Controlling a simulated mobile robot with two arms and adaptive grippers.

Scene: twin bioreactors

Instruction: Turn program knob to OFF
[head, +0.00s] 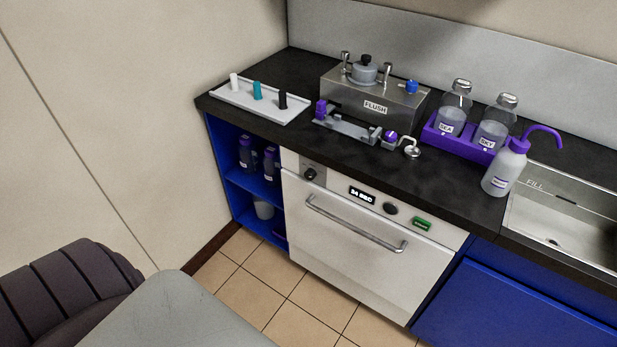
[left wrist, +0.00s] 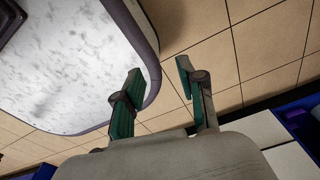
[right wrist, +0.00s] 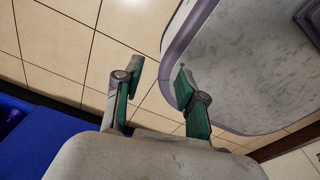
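The appliance under the counter has a white front (head: 350,235) with a control panel along its top. A black knob (head: 310,174) sits at the panel's left end, with small marks around it. A second dark round knob or button (head: 391,209) sits right of the lit display (head: 362,195). I cannot read which one is labelled program. My left gripper (left wrist: 160,68) is open and empty above the tiled floor. My right gripper (right wrist: 158,68) is also open and empty above the floor. Neither gripper shows in the head view, and neither wrist view shows the knobs.
A bar handle (head: 352,227) sticks out below the panel. A green label or switch (head: 422,224) is at its right. The dark countertop (head: 440,185) above holds a tray (head: 262,101), a metal FLUSH unit (head: 375,95) and bottles. Tiled floor (head: 265,268) in front is clear.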

